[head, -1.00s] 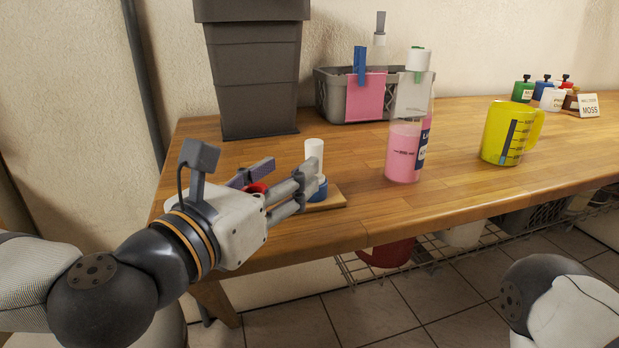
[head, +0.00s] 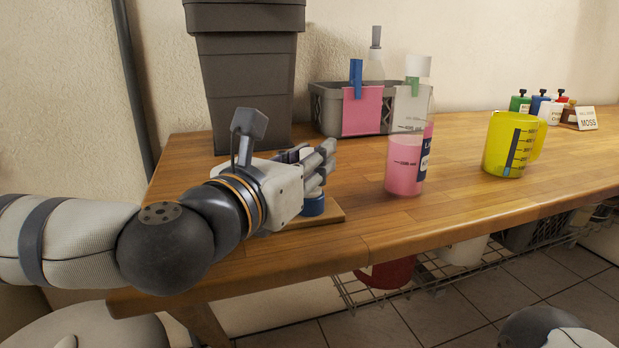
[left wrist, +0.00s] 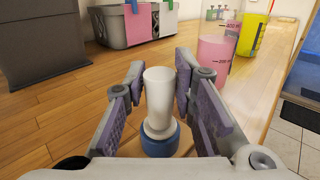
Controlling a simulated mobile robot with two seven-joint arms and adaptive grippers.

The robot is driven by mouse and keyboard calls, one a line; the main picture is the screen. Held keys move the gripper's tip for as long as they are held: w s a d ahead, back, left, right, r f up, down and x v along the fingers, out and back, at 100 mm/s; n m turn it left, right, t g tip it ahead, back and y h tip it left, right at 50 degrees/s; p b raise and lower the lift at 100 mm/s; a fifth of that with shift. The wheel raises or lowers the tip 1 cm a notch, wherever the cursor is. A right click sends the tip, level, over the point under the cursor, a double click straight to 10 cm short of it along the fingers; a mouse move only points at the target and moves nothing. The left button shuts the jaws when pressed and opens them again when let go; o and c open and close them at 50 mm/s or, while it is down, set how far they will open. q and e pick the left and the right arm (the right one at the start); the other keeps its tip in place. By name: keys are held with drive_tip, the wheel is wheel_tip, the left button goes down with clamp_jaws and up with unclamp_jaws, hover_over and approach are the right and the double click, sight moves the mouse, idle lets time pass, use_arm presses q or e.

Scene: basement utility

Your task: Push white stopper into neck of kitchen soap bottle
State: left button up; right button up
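The white stopper (left wrist: 159,92) stands upright on a blue base (left wrist: 160,143) in the left wrist view. My left gripper (left wrist: 160,88) is open, with a finger on each side of the stopper and a small gap visible at both sides. In the head view my left gripper (head: 318,165) largely hides the stopper; the blue base (head: 313,205) shows below the fingers on a small wooden board (head: 331,215). A clear bottle with pink liquid (head: 404,168) and a dark label stands upright to the right; the label is not fully readable. My right gripper is out of view.
A grey basket (head: 325,105) with pink and white clipped cards stands behind. Dark stacked bins (head: 245,80) stand at back left. A yellow measuring jug (head: 508,145) is right of the bottle. The wooden counter (head: 450,190) is clear between bottle and jug.

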use_arm(q)
clamp_jaws()
drive_tip(key=r, duration=0.2)
drive_tip(key=s+r+p, duration=0.1)
drive_tip(key=r, duration=0.1)
drive_tip(key=shift+d+r, duration=0.15)
drive_tip(key=shift+r, duration=0.25)
drive_tip(key=s+d+r+p, duration=0.2)
drive_tip(key=s+r, duration=0.6)
drive_tip(key=s, duration=0.4)
drive_tip(key=shift+s, duration=0.4)
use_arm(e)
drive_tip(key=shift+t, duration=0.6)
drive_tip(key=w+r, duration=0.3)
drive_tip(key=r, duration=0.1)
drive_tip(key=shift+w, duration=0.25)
use_arm(q)
drive_tip(key=shift+d+r, duration=0.1)
drive_tip(key=shift+r, duration=0.1)
